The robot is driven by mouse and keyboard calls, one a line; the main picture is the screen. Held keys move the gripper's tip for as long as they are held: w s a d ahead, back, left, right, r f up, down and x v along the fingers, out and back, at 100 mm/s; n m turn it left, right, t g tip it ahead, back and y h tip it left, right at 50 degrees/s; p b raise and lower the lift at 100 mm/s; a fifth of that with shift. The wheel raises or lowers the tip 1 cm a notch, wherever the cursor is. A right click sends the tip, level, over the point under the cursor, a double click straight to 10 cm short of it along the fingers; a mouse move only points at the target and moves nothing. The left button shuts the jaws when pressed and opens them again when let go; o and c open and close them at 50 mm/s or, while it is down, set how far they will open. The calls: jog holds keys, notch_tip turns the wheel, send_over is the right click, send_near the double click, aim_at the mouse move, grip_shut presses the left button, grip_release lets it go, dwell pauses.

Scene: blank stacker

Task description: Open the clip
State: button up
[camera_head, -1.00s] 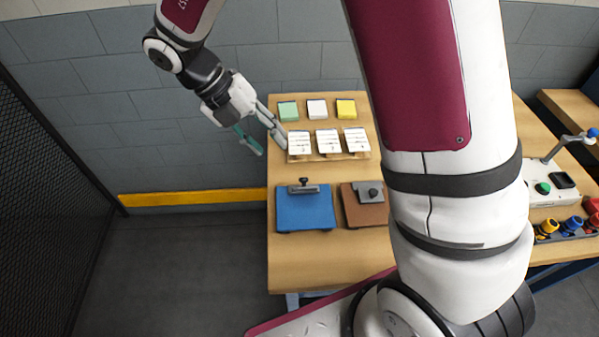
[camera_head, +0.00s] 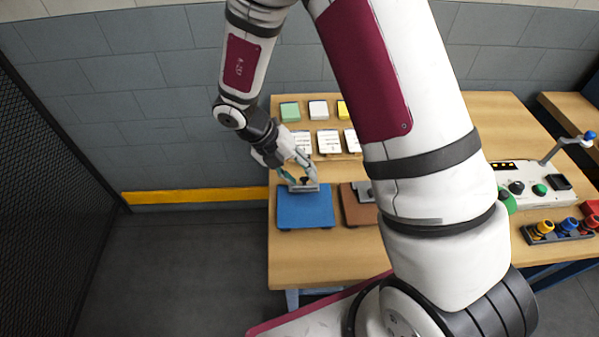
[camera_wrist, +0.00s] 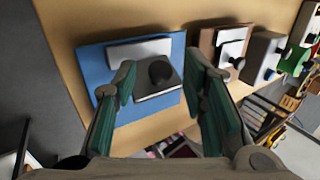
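The blue board (camera_head: 305,212) lies on the table with a grey clip (camera_head: 306,188) at its far edge. The clip has a black knob, hidden in part by my gripper (camera_head: 302,178). In the wrist view, the blue board (camera_wrist: 97,72) shows the clip's dark grey plate (camera_wrist: 150,92) and its round black knob (camera_wrist: 161,72). My gripper (camera_wrist: 160,74) is open and empty, its two green-padded fingers spread on either side of the knob. I cannot tell whether the fingers touch it.
A brown board (camera_head: 354,208) with its own clip lies just right of the blue one, partly behind my arm. White cards (camera_head: 327,141) on a wooden rack and coloured blocks (camera_head: 290,111) stand farther back. A control box (camera_head: 533,195) is at the right.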

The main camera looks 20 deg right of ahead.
grip_shut()
jog(key=shift+w, duration=0.1)
jog(key=g+b, duration=0.1)
jog(key=w+g+b, duration=0.1)
jog(key=w+f+n+g+y+b, duration=0.1)
jog(key=shift+w+d+g, duration=0.1)
jog(key=shift+d+g, duration=0.2)
jog(key=shift+d, duration=0.05)
jog(key=shift+w+d+f+n+g+y+b, duration=0.2)
jog(key=shift+w+n+g+b, duration=0.1)
jog(key=shift+g+b, duration=0.55)
jog(key=shift+w+d+f+n+g+y+b, duration=0.1)
jog(key=shift+w+f+n+g+y+b, duration=0.15)
jog(key=shift+g+b, duration=0.55)
jog(key=shift+r, duration=0.1)
